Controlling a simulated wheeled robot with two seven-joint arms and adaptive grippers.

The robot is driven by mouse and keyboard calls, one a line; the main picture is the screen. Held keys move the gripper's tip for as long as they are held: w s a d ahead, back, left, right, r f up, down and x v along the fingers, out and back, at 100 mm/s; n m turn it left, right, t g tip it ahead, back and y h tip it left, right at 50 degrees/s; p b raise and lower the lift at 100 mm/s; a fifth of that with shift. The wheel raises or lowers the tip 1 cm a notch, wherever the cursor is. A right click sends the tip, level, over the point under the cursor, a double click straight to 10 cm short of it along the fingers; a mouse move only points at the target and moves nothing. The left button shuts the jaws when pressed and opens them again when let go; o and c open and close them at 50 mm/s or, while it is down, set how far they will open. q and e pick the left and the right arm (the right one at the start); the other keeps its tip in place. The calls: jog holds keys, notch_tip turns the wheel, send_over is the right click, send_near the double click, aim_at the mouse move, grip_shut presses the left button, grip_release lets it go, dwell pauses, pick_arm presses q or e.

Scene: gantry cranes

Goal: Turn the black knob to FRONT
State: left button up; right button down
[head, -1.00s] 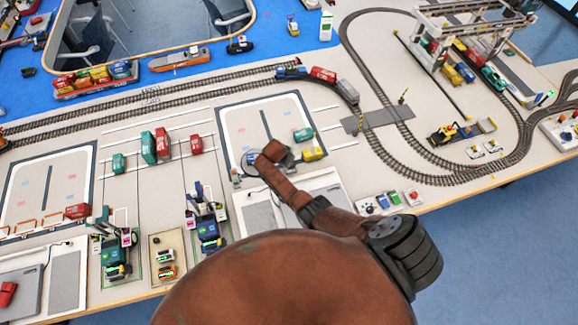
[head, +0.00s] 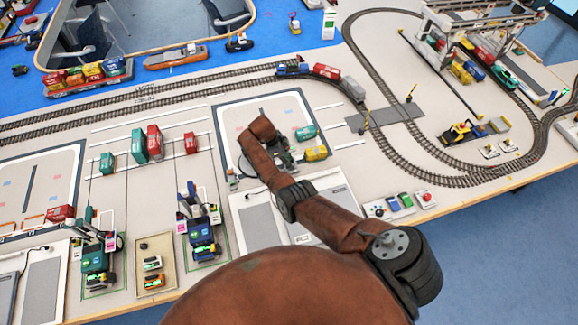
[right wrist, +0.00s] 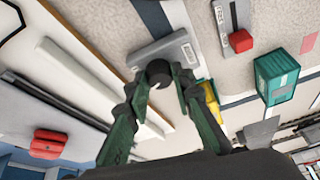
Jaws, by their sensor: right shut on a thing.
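In the right wrist view a round black knob (right wrist: 158,72) sits at the edge of a grey block (right wrist: 165,50) with a small label. The two green fingers of my right gripper (right wrist: 158,80) are on either side of the knob and shut on it. The label is too small to read, so I cannot tell which way the knob points. In the head view my right gripper (head: 281,158) is low over the marked pad, partly behind my own brown arm. The knob is not clear there. My left gripper is not in view.
A red block (right wrist: 240,40) is on a strip beyond. In the head view a button panel (head: 400,205) lies right of my arm.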

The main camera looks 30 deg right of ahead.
jog(key=m+b, duration=0.2)
jog(key=shift+w+f+m+g+y, duration=0.1)
jog(key=shift+f+m+g+y, duration=0.1)
jog(key=shift+m+g+y, duration=0.15)
jog(key=shift+d+r+m+g+y+b, duration=0.1)
jog(key=shift+m+g+y+b, duration=0.1)
jog(key=shift+m+b, duration=0.4)
jog(key=shift+r+m+g+y+b, duration=0.15)
jog(key=shift+m+b, duration=0.3)
jog(key=shift+b, duration=0.25)
jog(key=c, duration=1.7)
grip_release()
jog(key=shift+w+r, duration=0.1)
jog(key=shift+r, duration=0.1)
jog(key=v, duration=1.1)
jog(key=shift+w+r, duration=0.1)
jog(key=shift+r, duration=0.1)
